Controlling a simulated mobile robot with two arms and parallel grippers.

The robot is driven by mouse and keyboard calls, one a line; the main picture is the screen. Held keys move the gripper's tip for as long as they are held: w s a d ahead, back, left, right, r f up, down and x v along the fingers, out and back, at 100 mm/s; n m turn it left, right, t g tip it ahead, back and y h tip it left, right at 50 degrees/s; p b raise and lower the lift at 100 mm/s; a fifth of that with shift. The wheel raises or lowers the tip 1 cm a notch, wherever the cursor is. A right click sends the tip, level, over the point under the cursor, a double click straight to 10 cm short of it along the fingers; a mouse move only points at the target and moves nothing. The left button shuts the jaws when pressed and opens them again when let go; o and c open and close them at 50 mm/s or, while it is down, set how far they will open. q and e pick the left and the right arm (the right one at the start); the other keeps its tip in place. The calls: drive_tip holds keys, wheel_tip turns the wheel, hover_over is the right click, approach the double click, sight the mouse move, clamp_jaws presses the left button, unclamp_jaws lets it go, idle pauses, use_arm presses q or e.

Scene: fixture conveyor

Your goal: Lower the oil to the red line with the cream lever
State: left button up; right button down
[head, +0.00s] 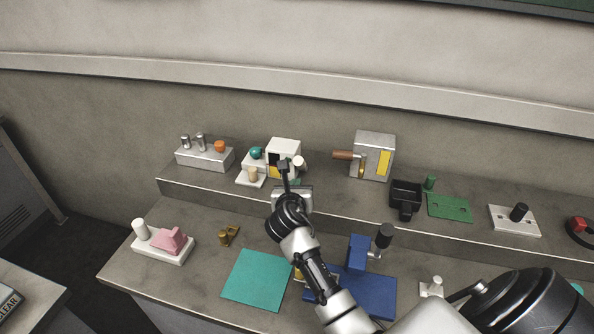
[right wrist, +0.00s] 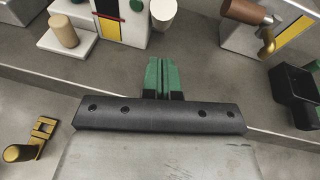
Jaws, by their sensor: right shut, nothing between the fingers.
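A white box (head: 284,147) stands on the raised back shelf; it also shows in the right wrist view (right wrist: 127,32). Its front has a dark window with a yellow part and a thin red line (right wrist: 106,13). A cream rounded knob (right wrist: 163,13) is at its right side, also visible in the head view (head: 299,162); how it joins the box is unclear. My right gripper (head: 284,164) is in front of the box, its green fingertips (right wrist: 162,75) shut and empty, apart from the knob in the wrist view. My left gripper is not in view.
A tan peg (right wrist: 64,30) on a white base stands left of the box. A grey box (head: 374,150) with a brown-handled lever (head: 344,155) and yellow strip stands to the right. A black tray (head: 405,192) is farther right. The shelf's front edge is a step.

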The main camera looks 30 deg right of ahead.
sight(298, 164)
drive_tip(key=shift+w+d+r+p, duration=0.25)
drive_tip(key=shift+w+d+r, duration=0.15)
drive_tip(key=shift+w, duration=0.1)
drive_tip(key=shift+w+d+r+p, duration=0.2)
drive_tip(key=shift+w+d+r, duration=0.15)
drive_tip(key=shift+w, duration=0.15)
drive_tip(key=shift+w+d+r, duration=0.2)
drive_tip(key=shift+w+d, duration=0.2)
drive_tip(key=shift+w, duration=0.1)
drive_tip(key=shift+w+d+r+p, duration=0.1)
drive_tip(key=shift+r+p, duration=0.15)
drive_tip(key=shift+p, duration=0.3)
drive_tip(key=shift+w+d+r+p, duration=0.25)
drive_tip(key=shift+r+p, duration=0.2)
drive_tip(key=shift+p, duration=0.35)
drive_tip(key=shift+d+f, duration=0.1)
drive_tip(key=shift+w+f, duration=0.1)
